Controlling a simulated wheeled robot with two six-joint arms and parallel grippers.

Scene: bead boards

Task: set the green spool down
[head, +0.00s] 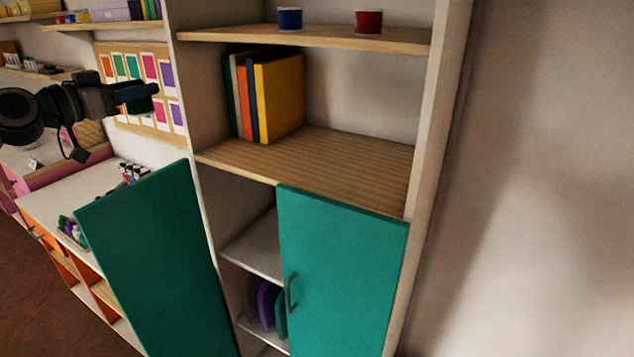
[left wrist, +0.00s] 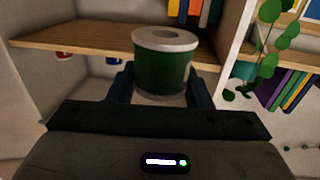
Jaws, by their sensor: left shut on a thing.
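The green spool (left wrist: 162,72), with a pale rim and a hole in its end, is between the fingers of my left gripper in the left wrist view. My left gripper (left wrist: 160,88) is shut on it. In the head view my left gripper (head: 140,96) is in the air at the left, in front of the colour-card board and left of the tall cabinet. I cannot clearly make out the spool there. My right gripper is not in view.
The cabinet has a wide clear area on its middle shelf (head: 320,165), right of several upright books (head: 270,97). A blue spool (head: 290,19) and a red spool (head: 368,21) stand on the shelf above. The left teal door (head: 155,265) stands open; the right one (head: 345,270) looks closed.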

